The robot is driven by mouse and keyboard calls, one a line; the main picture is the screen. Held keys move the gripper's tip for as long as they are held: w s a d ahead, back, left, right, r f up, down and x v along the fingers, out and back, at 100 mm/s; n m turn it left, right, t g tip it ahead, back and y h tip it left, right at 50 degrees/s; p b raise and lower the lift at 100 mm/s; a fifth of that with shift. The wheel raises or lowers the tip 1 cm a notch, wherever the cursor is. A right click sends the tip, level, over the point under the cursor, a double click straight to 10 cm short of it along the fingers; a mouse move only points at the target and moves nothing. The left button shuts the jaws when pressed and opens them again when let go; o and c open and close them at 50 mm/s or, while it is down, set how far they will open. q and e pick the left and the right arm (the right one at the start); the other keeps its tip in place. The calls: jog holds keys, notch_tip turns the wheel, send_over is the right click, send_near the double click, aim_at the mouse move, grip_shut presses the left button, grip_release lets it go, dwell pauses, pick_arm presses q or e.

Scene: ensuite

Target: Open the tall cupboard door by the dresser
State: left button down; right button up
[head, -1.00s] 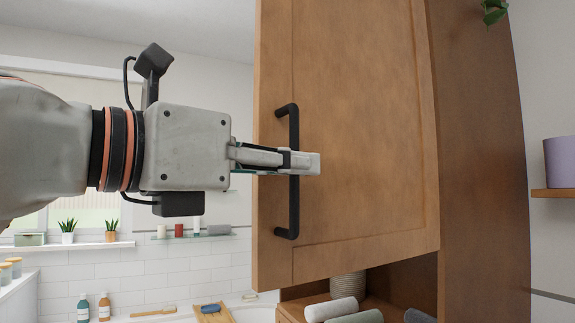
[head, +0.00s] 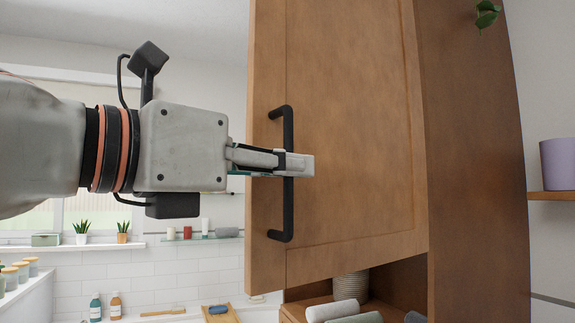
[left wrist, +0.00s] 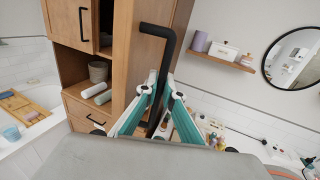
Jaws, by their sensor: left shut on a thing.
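The tall wooden cupboard door (head: 350,130) fills the middle of the head view. It carries a long black bar handle (head: 287,215) near its left edge. My left gripper (head: 300,164) comes in from the left and is shut on this handle, around its middle. In the left wrist view, a black handle (left wrist: 158,31) runs down between the fingers (left wrist: 158,100) of my left gripper. My right gripper is in neither view.
Below the door is an open niche with a ribbed basket (head: 350,286) and rolled towels (head: 332,311). The cupboard's side panel (head: 480,170) stands to the right, then a wall shelf with a purple pot (head: 558,163). A bath tray (left wrist: 27,107) lies at the left.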

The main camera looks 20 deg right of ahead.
pick_arm(q)
jog(key=shift+r, duration=0.15)
jog(key=c, duration=2.5)
grip_release()
jog(key=shift+a, duration=0.1)
jog(key=v, duration=1.2)
